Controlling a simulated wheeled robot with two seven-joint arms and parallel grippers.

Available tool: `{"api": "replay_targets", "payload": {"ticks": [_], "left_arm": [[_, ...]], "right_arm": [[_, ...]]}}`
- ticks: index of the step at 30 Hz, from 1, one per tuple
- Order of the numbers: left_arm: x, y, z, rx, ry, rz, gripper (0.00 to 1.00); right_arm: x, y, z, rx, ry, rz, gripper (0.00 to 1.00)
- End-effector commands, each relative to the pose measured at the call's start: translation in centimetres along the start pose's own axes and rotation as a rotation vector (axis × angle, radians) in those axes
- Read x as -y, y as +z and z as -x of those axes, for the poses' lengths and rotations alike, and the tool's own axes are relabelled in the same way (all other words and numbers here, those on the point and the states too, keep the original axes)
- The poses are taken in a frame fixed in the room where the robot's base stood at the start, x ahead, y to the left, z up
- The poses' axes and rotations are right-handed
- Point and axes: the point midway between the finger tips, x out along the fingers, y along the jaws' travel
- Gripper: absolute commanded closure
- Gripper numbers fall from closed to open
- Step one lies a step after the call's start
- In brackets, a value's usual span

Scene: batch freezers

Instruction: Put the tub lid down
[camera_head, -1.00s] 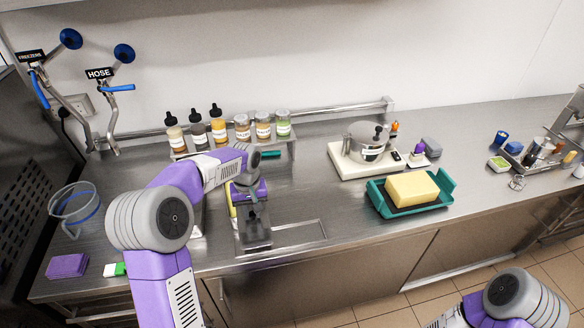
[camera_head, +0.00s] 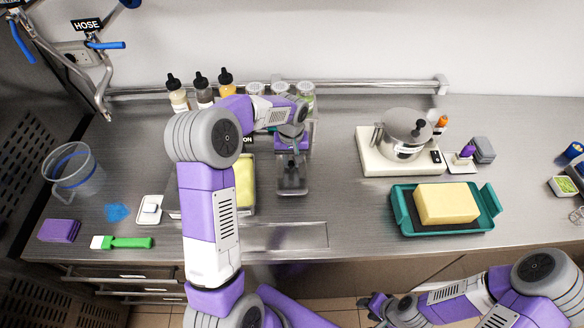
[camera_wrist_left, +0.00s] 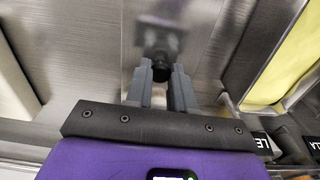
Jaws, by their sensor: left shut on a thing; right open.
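My left gripper (camera_head: 291,150) is shut on the dark knob of the tub lid (camera_head: 292,184), a small steel-grey piece. In the left wrist view the fingers (camera_wrist_left: 160,88) close on the black knob, with the blurred lid (camera_wrist_left: 163,25) beyond them over bare metal. I cannot tell whether the lid touches the counter. A tub with yellow contents (camera_head: 245,183) stands just left of the lid, partly hidden by my left arm. My right gripper (camera_head: 377,306) is open and empty, low in front of the counter.
Several bottles and jars (camera_head: 201,90) stand on a rack behind the left gripper. A pot (camera_head: 404,130) sits on a white base to the right. A teal tray (camera_head: 398,205) holds a yellow block. The steel counter (camera_head: 335,190) between lid and tray is clear.

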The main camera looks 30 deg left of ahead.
Motion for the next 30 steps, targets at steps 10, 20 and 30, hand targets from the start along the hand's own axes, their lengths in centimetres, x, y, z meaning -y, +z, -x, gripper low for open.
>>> {"api": "replay_targets", "payload": {"ticks": [10, 20, 30], "left_arm": [[0.0, 0.1, -4.3, 0.002, 0.001, 0.0, 1.0], [0.0, 0.1, -4.6, 0.001, 0.0, 0.0, 1.0], [0.0, 0.1, -4.5, 0.002, 0.0, 0.0, 0.51]], "right_arm": [[-0.1, -0.1, -0.4, -0.001, 0.0, 0.0, 0.57], [-0.3, -0.1, -0.7, -0.001, 0.0, 0.0, 0.57], [-0.2, -0.1, -0.7, -0.001, 0.0, 0.0, 0.57]]}}
